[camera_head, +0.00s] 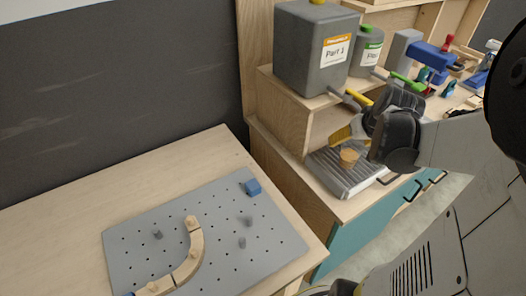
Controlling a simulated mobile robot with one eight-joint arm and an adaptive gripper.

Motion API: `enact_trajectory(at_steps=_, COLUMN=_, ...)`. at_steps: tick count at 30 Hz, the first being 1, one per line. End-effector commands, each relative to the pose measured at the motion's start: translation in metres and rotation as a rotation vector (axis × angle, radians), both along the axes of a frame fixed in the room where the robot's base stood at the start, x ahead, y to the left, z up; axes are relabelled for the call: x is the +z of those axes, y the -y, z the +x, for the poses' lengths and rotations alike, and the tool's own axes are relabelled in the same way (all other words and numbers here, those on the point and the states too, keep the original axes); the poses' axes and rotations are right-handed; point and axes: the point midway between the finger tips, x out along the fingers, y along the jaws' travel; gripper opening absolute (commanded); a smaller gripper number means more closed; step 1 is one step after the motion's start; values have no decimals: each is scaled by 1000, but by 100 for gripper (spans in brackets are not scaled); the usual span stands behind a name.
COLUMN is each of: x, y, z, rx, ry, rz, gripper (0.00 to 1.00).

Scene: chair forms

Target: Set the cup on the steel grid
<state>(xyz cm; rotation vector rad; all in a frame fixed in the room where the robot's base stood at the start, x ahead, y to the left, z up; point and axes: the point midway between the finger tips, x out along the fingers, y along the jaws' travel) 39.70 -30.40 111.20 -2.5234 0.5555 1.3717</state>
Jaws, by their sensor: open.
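A small tan cup (348,157) is upright at the steel grid (352,182), a ribbed grey tray on the lower cabinet. It appears to stand on the grid's ribs, though its base is too small to see clearly. My gripper (362,128) is open, just above and to the right of the cup. Its dark body hides part of the grid's right side. I cannot tell whether a finger touches the cup.
A large grey canister (315,48) and a smaller one (366,50) stand on the wooden shelf above the grid. Blue and green tools lie further right. A pegboard (215,235) with a curved wooden piece (190,255) and a blue block (252,187) lies on the front table.

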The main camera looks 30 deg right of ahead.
Motion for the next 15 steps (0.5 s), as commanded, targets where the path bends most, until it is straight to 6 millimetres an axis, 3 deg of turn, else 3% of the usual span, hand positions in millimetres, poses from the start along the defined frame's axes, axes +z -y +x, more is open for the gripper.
enact_trajectory(at_steps=1, x=8, y=-30, z=8, rx=42, ry=0, rz=-2, gripper=76)
enact_trajectory(at_steps=4, x=25, y=-95, z=17, rx=124, ry=1, rz=-6, gripper=76)
enact_trajectory(at_steps=9, x=45, y=-198, z=8, rx=263, ry=12, rz=-13, gripper=76)
enact_trajectory(at_steps=12, x=51, y=-244, z=-7, rx=334, ry=23, rz=-17, gripper=76)
enact_trajectory(at_steps=15, x=54, y=-276, z=-21, rx=389, ry=33, rz=-18, gripper=76)
